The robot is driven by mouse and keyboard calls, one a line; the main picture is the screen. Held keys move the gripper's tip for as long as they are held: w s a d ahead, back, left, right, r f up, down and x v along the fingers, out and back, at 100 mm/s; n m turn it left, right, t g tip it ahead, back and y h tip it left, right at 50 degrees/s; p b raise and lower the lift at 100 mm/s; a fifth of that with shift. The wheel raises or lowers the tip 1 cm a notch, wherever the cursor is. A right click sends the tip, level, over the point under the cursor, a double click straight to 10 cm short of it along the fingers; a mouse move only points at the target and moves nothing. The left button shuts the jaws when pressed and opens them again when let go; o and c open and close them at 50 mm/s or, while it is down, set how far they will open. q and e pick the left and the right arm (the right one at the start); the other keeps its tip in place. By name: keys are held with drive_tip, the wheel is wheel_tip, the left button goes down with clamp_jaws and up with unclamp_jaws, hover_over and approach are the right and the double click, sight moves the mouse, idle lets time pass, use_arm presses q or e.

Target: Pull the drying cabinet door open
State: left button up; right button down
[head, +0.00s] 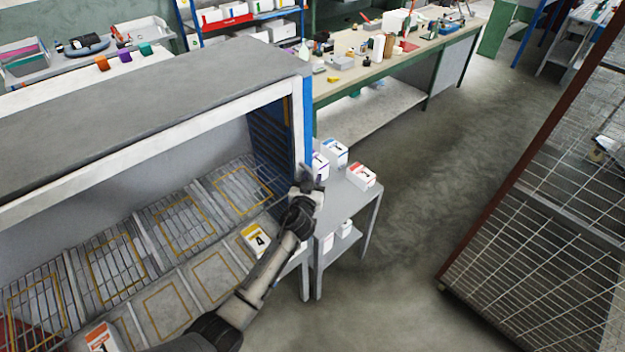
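A large grey cabinet (150,75) with a pale front rim fills the left side. My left gripper (306,180) is at the lower end of this strip, beside a small grey table. Whether it touches the strip is unclear, and its fingers are too small to read. My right gripper is out of view.
White boxes (361,176) stand on the small grey table (345,196). A yellow-labelled box (256,240) and an orange-labelled box (102,338) sit in the cabinet. A wire mesh cage (550,225) stands at right. Bare floor (410,210) lies between. A cluttered workbench (400,50) is behind.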

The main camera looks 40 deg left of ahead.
use_arm(q)
drive_tip(key=shift+c, duration=0.3)
clamp_jaws()
